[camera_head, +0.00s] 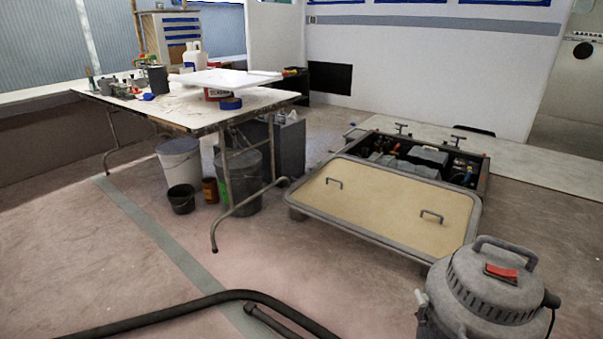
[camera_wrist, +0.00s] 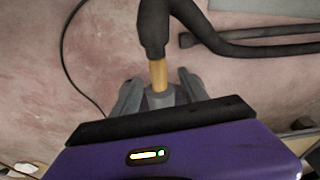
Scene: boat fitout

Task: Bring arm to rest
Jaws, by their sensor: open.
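A grey piece lies between the fingers at the lower end of the tan part. My arm and gripper do not show in the head view.
A grey shop vacuum (camera_head: 487,294) stands at the right front, and a black hose (camera_head: 190,307) crosses the front floor. A raised floor hatch (camera_head: 385,205) lies beside an open equipment bay (camera_head: 430,158). A cluttered folding table (camera_head: 185,108) stands left, with buckets beneath. Floor left of centre is clear.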

